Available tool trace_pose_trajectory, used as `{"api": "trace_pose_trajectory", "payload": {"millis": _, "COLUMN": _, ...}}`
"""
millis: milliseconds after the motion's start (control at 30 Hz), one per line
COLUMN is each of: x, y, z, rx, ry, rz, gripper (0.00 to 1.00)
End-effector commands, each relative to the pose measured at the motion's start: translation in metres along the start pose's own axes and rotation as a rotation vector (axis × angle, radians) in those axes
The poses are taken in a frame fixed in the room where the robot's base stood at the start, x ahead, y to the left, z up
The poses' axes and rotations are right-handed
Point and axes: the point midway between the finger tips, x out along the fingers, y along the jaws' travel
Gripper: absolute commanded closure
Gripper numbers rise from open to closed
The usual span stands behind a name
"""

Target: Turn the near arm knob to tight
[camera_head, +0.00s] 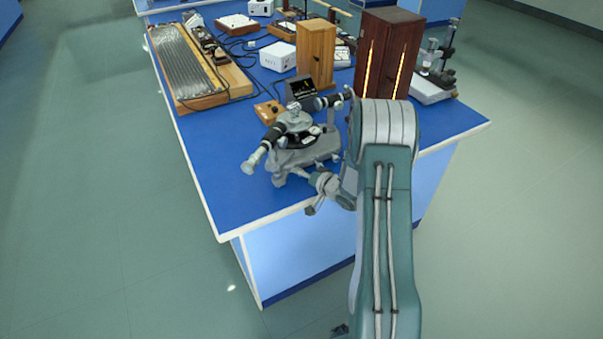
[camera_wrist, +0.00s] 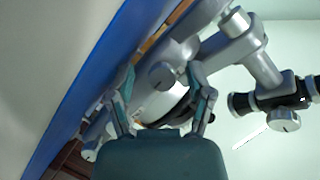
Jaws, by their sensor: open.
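The spectrometer (camera_head: 297,138), grey with black-banded telescope tubes, stands near the front corner of the blue bench. My gripper (camera_head: 313,193) is at its near right side, low by its base; it also shows in the wrist view (camera_wrist: 162,72). It is open, one finger on each side of a round grey knob (camera_wrist: 163,75). I cannot tell whether the fingers touch this knob or whether it is the near arm knob. Another grey knob (camera_wrist: 285,121) shows under a black-banded tube at the right of the wrist view. The knob is hidden in the head view.
A small wooden block (camera_head: 268,111) sits just behind the spectrometer. A wooden box (camera_head: 315,54) and a dark cabinet with glowing slits (camera_head: 387,54) stand further back. A ribbed panel (camera_head: 187,62) lies at back left. The bench's (camera_head: 215,170) front left is clear.

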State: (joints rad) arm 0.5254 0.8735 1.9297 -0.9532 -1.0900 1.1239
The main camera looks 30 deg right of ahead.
Motion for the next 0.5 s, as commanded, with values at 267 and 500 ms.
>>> {"api": "trace_pose_trajectory", "payload": {"millis": 267, "x": -0.051, "y": 0.002, "z": -0.002, "rx": 0.003, "ry": 0.004, "rz": 0.003, "gripper": 0.33}}
{"api": "trace_pose_trajectory", "payload": {"millis": 500, "x": -0.096, "y": 0.003, "z": -0.002, "rx": 0.003, "ry": 0.003, "rz": 0.003, "gripper": 0.33}}
